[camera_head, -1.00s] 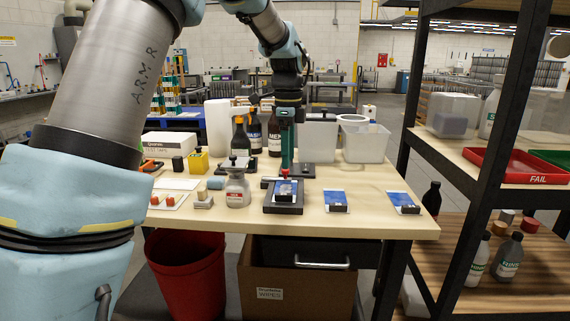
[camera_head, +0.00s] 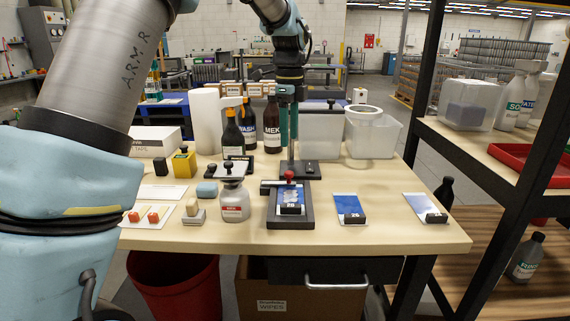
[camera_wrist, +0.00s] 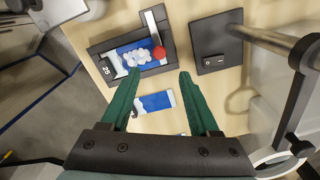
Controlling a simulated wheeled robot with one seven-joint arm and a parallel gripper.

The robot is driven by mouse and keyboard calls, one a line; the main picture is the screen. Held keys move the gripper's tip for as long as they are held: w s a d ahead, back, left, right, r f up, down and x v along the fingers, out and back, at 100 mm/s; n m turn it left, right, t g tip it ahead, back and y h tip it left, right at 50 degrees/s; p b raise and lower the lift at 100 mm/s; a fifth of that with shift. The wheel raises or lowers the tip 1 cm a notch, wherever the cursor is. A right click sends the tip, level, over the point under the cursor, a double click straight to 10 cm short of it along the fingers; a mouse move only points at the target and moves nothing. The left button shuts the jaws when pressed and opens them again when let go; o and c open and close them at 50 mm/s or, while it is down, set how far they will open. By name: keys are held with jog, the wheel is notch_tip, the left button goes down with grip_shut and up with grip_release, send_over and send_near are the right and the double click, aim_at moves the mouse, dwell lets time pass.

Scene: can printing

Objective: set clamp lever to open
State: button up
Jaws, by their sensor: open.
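A dark clamp fixture (camera_head: 309,220) stands on the table, holding a blue-and-white card (camera_head: 281,198). The clamp lever's red ball knob (camera_head: 290,174) is at the fixture's back edge. In the wrist view the fixture's frame (camera_wrist: 109,79), the silver lever bar (camera_wrist: 153,27) and the red knob (camera_wrist: 159,52) show. The bar lies across one end of the fixture, with the knob over the card's edge. My gripper (camera_head: 289,138) has green fingers and is above and behind the knob. In the wrist view its fingers (camera_wrist: 159,75) are wide apart and empty, with the knob just beyond, between their tips.
A dark base with a metal post (camera_wrist: 213,52) stands right behind the fixture. Brown bottles (camera_head: 273,125) and clear bins (camera_head: 373,137) are farther back. A grey bottle (camera_head: 235,202) stands left. Two cards (camera_head: 349,205) (camera_head: 418,205) lie right. A shelf rack borders the right.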

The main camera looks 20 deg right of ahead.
aim_at(289, 172)
notch_tip(289, 172, down, 10)
jog(key=shift+f+p, duration=0.1)
jog(key=shift+p, duration=0.95)
grip_shut()
dwell(0.8)
